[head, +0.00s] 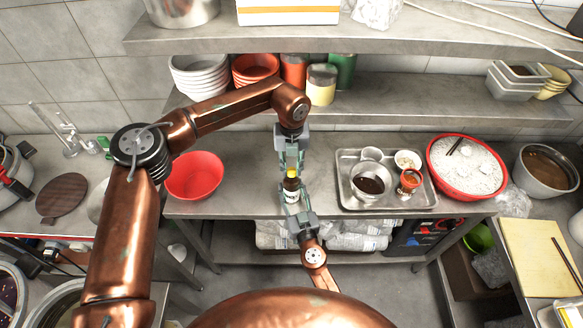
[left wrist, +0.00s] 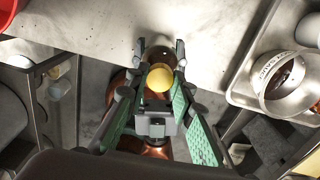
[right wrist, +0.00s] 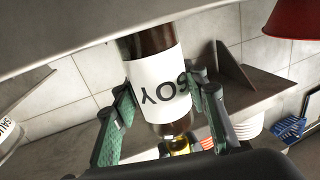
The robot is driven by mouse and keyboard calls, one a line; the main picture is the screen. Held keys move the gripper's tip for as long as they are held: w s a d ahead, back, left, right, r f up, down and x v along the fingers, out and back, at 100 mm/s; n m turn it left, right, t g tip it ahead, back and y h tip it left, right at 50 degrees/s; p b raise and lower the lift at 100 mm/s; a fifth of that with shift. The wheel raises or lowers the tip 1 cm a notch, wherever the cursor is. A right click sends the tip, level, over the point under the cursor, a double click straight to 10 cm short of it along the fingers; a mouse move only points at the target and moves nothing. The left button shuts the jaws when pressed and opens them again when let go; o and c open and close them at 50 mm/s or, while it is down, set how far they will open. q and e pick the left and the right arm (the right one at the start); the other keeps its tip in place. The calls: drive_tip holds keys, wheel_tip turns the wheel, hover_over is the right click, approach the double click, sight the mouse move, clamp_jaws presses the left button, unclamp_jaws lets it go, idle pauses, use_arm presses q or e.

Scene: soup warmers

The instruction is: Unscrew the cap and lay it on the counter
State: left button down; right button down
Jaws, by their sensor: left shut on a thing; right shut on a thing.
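A dark brown bottle (head: 291,186) with a white label and a yellow cap (head: 292,173) is held at the counter's front edge. My right gripper (head: 293,197) is shut around the bottle's body. In the right wrist view the bottle (right wrist: 160,85) appears upside down, with "SOY" on its label. My left gripper (head: 289,164) comes down from above and is shut on the cap. In the left wrist view the round cap (left wrist: 159,77) lies between its green finger pads. Whether the cap is loose on the neck is hidden. The grey counter (head: 240,160) lies behind the bottle.
A red bowl (head: 194,176) stands on the counter to the left. A metal tray (head: 345,193) with a pot and small cups is to the right, with a red basin of rice (head: 467,167) beyond it. The counter around the bottle is clear. A shelf (head: 430,101) runs behind.

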use_arm(q)
drive_tip(key=n, duration=1.3)
drive_tip(key=shift+w+r, duration=0.1)
drive_tip(key=shift+r, duration=0.15)
drive_tip(key=shift+r, duration=0.95)
drive_tip(key=shift+r, duration=2)
use_arm(e)
drive_tip(key=c, duration=1.1)
unclamp_jaws()
